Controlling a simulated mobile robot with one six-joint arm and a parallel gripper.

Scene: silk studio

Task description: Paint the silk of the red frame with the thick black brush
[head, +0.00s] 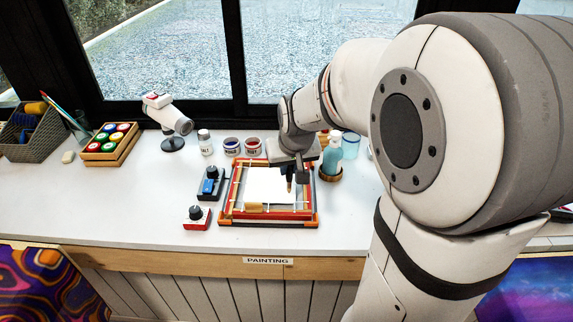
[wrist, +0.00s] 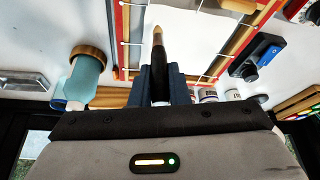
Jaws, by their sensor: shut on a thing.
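The red frame (head: 311,214) lies flat on the white worktop, with white silk (head: 266,186) stretched inside it. The silk looks plain white where it shows; my gripper and arm hide its back right part. My gripper (head: 290,173) is over the right side of the frame, pointing down. It is shut on the black brush (head: 290,185). In the wrist view the brush (wrist: 159,61) has a dark body and a tan tip and sticks out between the dark blue fingers, over the silk (wrist: 188,27). I cannot tell whether the tip touches the silk.
A teal bottle (head: 332,157) stands close right of the frame. Paint jars (head: 232,147) and a salt jar (head: 206,142) stand behind. The worktop at far left front is clear.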

